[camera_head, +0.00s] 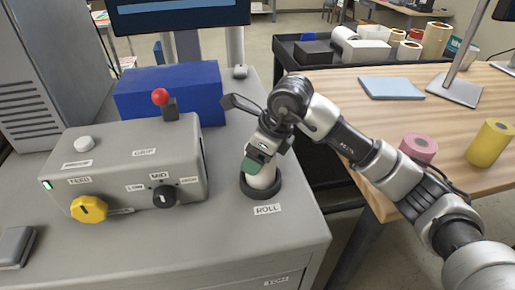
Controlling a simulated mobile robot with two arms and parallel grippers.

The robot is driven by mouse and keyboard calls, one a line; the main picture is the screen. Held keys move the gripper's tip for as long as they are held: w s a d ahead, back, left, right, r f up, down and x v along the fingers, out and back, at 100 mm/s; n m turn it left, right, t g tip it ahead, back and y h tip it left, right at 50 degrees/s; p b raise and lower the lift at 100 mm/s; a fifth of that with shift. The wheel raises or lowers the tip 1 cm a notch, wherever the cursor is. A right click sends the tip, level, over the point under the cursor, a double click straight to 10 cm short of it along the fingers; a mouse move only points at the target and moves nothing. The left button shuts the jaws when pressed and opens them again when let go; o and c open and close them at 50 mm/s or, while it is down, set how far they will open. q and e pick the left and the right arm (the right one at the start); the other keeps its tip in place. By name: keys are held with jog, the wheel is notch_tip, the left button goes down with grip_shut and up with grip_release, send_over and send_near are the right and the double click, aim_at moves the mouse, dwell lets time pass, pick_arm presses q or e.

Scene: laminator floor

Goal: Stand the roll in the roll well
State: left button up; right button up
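The roll (263,178) is a pale, cream-white cylinder. It stands upright, or nearly so, inside the black ring of the roll well (262,192), behind the ROLL label on the grey console top. My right gripper (256,165) reaches down from above, with a green part at its lower end over the roll's upper part. The gripper and wrist hide the roll's top. Whether the fingers press on the roll or are parted around it cannot be told. My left gripper is not in view.
Left of the well is a control box (130,165) with a yellow knob (89,209), a dark knob (164,197) and a red-ball lever (161,98). A blue block (172,92) stands behind. A wooden table (455,125) at right holds pink (419,148) and yellow (491,143) rolls.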

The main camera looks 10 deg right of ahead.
jog(key=shift+f+b, duration=0.3)
jog(key=shift+b, duration=0.15)
jog(key=o, duration=1)
jog(key=shift+o, duration=0.2)
jog(key=shift+r+p, duration=0.6)
jog(key=b+v, duration=0.3)
jog(key=v, duration=0.8)
jog(key=shift+d+r, duration=0.15)
jog(key=shift+r, duration=0.05)
jog(key=shift+s, duration=0.15)
